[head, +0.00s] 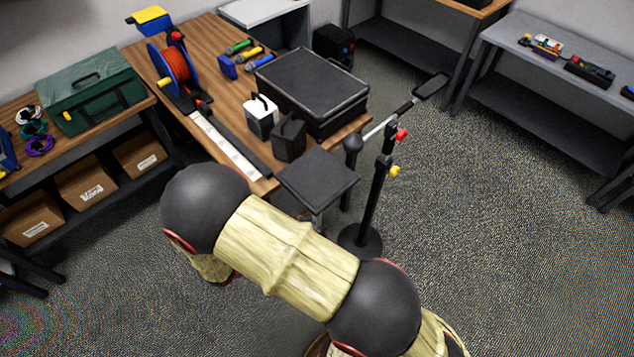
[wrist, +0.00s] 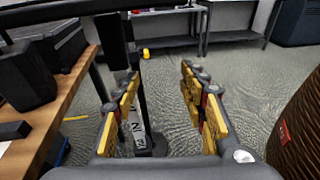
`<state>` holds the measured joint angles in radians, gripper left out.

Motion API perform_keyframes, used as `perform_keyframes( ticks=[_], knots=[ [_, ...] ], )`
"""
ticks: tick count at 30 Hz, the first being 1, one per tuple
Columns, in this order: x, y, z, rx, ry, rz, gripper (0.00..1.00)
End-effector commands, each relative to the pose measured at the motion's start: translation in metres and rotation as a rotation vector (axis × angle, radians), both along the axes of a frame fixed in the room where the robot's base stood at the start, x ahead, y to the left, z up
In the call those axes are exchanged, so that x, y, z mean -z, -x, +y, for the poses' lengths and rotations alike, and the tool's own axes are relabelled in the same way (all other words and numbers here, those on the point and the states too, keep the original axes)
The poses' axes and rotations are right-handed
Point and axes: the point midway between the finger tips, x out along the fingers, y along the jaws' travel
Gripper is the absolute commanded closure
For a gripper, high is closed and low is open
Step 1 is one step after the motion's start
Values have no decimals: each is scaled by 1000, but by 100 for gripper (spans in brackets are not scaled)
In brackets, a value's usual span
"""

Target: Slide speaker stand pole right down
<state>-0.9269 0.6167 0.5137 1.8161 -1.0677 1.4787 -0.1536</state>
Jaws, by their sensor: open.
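In the head view, a black stand pole (head: 375,195) with red and yellow knobs rises from a round base (head: 372,241) right of the table. A second stand carries a flat square black plate (head: 318,178) at the table's right corner. I cannot tell for sure which is the right speaker stand. In the wrist view, my gripper (wrist: 158,78) is open, its yellow-padded fingers spread apart. A thick dark upright pole (wrist: 112,42) stands by the left finger, partly hidden by it. My gripper is hidden in the head view.
The wooden table (head: 225,65) holds a black case (head: 312,85), small black and white boxes, and an orange cable reel (head: 175,65). In the wrist view, the table edge (wrist: 62,115) lies at left and a brown ribbed surface at right. Carpet (head: 480,230) is clear to the right.

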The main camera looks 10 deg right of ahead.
Motion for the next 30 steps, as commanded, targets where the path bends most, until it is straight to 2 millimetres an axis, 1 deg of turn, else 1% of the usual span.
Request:
perform_keyframes(
  ticks=[1,4,6,8,11,14,21,24,30],
  knots=[
    [-6,-15,8,-43,35,-17,58],
    [-28,-39,23,-112,91,-59,58],
    [-41,-48,29,-145,131,-77,58],
    [-47,-50,30,-154,157,-81,58],
    [-51,-51,25,-149,174,-77,58],
    [-50,-57,16,-146,173,-75,58],
    [-50,-77,-15,-145,172,-74,58],
    [-50,-84,-25,-145,172,-74,58],
    [-50,-91,-35,-147,170,-75,58]
  ],
)
